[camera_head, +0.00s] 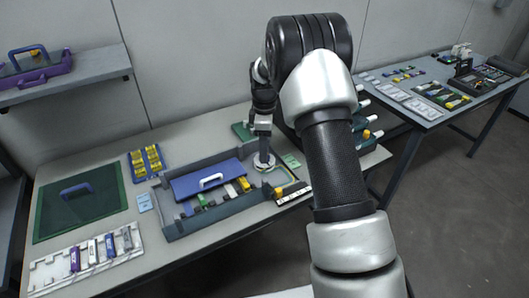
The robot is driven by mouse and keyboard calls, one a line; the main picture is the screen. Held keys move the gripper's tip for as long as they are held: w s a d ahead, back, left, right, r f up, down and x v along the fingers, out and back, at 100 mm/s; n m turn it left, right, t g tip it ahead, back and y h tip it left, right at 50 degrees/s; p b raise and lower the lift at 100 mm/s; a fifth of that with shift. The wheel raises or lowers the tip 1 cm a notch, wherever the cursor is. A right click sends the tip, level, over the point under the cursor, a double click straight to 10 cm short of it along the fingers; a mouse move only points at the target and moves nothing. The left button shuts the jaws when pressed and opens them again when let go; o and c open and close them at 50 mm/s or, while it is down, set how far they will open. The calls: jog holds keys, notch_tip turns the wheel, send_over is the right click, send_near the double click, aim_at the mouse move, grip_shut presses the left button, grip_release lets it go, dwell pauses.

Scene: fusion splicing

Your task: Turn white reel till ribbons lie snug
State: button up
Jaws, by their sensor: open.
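The white reel (257,165) lies flat at the right end of a grey tray on the workbench. My gripper (264,160) points down over the reel, and its fingertips are at the reel's middle. The jaws look small from here, and I cannot tell whether they touch the reel. The gripper and arm partly cover the reel. A thin pale green and yellow loop (284,175), perhaps ribbon, shows just right of the reel. How tightly any ribbon lies on the reel is too small to tell.
A blue lid with a white handle (210,180) lies on the grey tray (180,228), left of the reel. Another table (430,70) stands right.

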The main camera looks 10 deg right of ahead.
jog(key=shift+f, duration=0.7)
jog(key=c, duration=1.1)
jog(key=shift+o, duration=0.2)
